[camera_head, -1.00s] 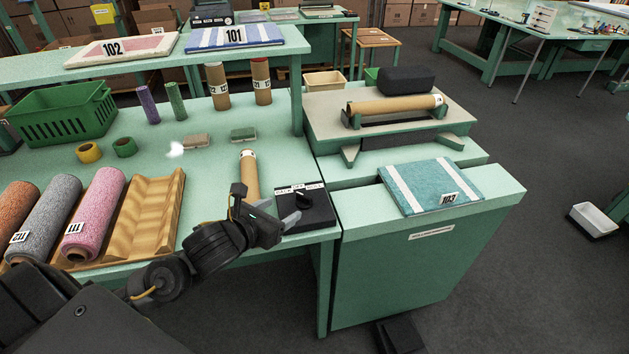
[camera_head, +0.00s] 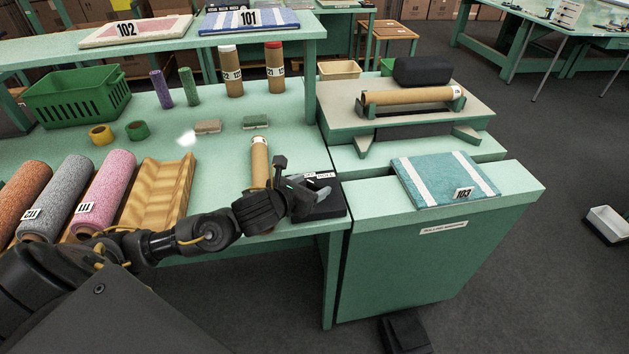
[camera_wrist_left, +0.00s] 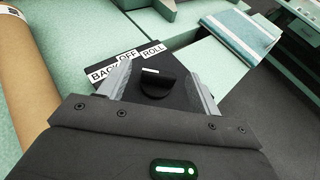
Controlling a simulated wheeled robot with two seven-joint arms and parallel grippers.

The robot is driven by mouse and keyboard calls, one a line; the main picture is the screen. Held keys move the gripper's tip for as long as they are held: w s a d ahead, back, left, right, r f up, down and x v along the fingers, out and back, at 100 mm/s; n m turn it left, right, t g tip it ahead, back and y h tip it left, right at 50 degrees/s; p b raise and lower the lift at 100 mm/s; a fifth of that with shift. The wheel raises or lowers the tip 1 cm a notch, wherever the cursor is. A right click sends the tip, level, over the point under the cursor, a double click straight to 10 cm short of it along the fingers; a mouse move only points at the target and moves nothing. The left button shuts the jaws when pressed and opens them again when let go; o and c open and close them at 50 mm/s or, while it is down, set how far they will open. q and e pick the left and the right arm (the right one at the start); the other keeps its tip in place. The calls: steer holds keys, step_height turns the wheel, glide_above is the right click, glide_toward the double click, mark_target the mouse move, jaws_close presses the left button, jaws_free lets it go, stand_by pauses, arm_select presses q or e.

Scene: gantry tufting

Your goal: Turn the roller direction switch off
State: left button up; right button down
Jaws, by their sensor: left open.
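The roller direction switch is a black box (camera_head: 326,212) on the table's front right corner. In the left wrist view its black knob (camera_wrist_left: 155,84) shows in front of labels reading BACK, OFF and ROLL (camera_wrist_left: 126,60). A white mark is on the knob's top; which label it points at I cannot tell for sure. My left gripper (camera_head: 312,188) is over the box and hides most of it in the head view. In the left wrist view the gripper (camera_wrist_left: 158,82) is open, with one finger on each side of the knob. Whether the fingers touch it is unclear. My right gripper is out of view.
A wooden rack (camera_head: 160,195) and rolls lie further left. The roller machine (camera_head: 440,240), with a teal striped mat (camera_head: 425,187) on it, stands to the right.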

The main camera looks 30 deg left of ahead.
arm_select(q)
steer(key=shift+x, duration=1.15)
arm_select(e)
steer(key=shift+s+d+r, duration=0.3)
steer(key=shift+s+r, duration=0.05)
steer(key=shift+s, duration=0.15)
arm_select(q)
steer(key=shift+c, duration=0.4)
